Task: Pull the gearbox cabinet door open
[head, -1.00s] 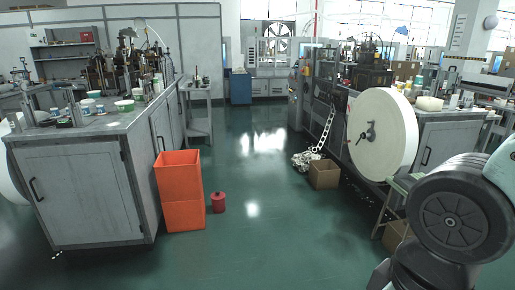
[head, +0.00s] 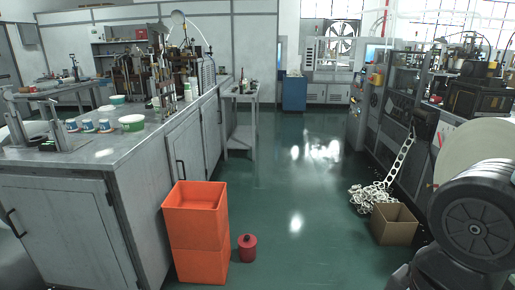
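A grey metal cabinet bench (head: 120,165) stands at the left. Its near door (head: 55,225) is shut, with a black handle (head: 14,222) at its left side. Along its aisle side are more grey doors, one (head: 184,150) with a dark handle, and they look shut. I cannot tell which door is the gearbox cabinet's. My arm's dark round joint (head: 478,225) fills the lower right. My gripper is not in view.
Stacked orange crates (head: 197,235) and a red canister (head: 247,248) stand beside the left bench. An open cardboard box (head: 395,223) and a white punched strip (head: 372,198) lie on the right. The green floor (head: 300,185) between is clear.

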